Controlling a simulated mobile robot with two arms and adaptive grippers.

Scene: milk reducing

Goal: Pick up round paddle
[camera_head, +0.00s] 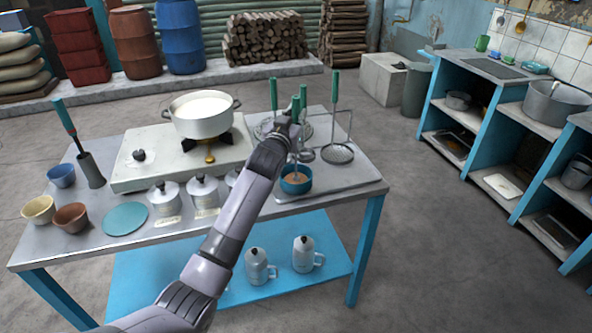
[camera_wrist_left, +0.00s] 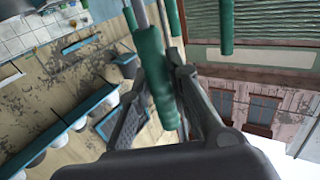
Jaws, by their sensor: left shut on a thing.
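My left gripper (camera_head: 289,124) is over the right part of the table, among several upright green-handled utensils. In the left wrist view it is shut on a green handle (camera_wrist_left: 154,75) that passes between its fingers. My wrist hides much of this utensil in the head view, so I cannot tell its head's shape. A round, flat-headed utensil (camera_head: 338,153) with a green handle stands to the right of the gripper. Another green handle (camera_head: 273,94) rises just left of it. Another green handle (camera_wrist_left: 226,27) hangs nearby in the wrist view. My right gripper is not in view.
A blue bowl (camera_head: 296,184) with brown contents sits below the gripper. A pot of white liquid (camera_head: 203,114) is on the stove to the left. White lidded canisters (camera_head: 164,196) line the table front. Open floor separates the table from the blue shelves (camera_head: 489,150).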

